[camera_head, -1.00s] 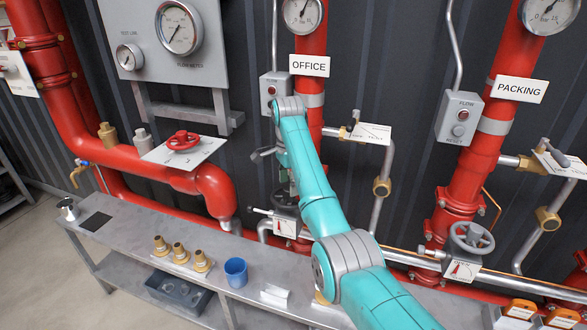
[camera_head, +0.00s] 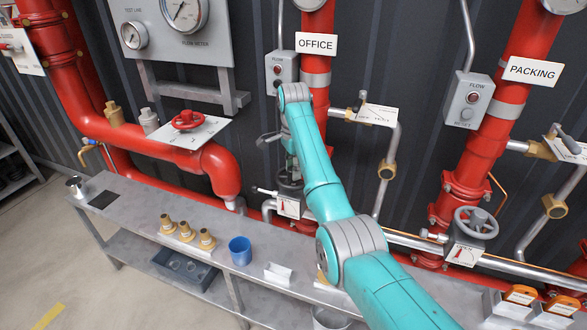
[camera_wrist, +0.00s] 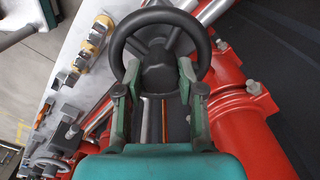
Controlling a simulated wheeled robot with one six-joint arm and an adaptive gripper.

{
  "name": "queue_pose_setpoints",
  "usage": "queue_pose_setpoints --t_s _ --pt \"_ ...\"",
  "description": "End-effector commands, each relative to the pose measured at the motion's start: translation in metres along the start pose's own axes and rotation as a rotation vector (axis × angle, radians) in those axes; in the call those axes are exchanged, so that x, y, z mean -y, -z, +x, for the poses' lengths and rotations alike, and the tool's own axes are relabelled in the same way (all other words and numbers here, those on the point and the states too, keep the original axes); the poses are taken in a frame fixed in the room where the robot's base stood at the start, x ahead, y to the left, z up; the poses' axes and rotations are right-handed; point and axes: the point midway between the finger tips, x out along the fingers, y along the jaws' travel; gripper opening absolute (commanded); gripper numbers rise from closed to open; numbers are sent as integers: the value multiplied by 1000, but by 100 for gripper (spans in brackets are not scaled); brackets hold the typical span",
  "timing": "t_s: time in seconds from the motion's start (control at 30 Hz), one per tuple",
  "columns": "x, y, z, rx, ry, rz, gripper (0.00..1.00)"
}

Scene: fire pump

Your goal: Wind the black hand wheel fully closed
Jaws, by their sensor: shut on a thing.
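The black hand wheel (camera_wrist: 121,33) fills the top middle of the wrist view, with its dark hub and spokes inside a round rim. My gripper (camera_wrist: 159,82) is at the near side of the wheel, one finger at each side of the hub, shut on the wheel. The exact contact of the fingertips is hard to make out. In the head view the wheel (camera_head: 289,180) is mostly hidden behind my teal arm, on the red pipe under the OFFICE sign. A small white plate with a red marking (camera_head: 288,207) shows just below it.
A grey hand wheel (camera_head: 475,222) sits on the PACKING pipe at right. A red hand wheel (camera_head: 188,119) is at left. A grey bench (camera_head: 135,205) below carries brass fittings (camera_head: 186,231) and a blue cup (camera_head: 239,250). Pipes and brackets crowd both sides of my arm.

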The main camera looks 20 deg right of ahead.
Motion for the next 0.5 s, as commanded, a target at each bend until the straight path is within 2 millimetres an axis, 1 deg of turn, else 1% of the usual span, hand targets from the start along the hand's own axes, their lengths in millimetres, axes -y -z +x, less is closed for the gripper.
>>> queue_pose_setpoints --t_s 0.17,0.5 --pt "0 0 0 0 0 45 0" --pt "0 0 0 0 0 424 0"
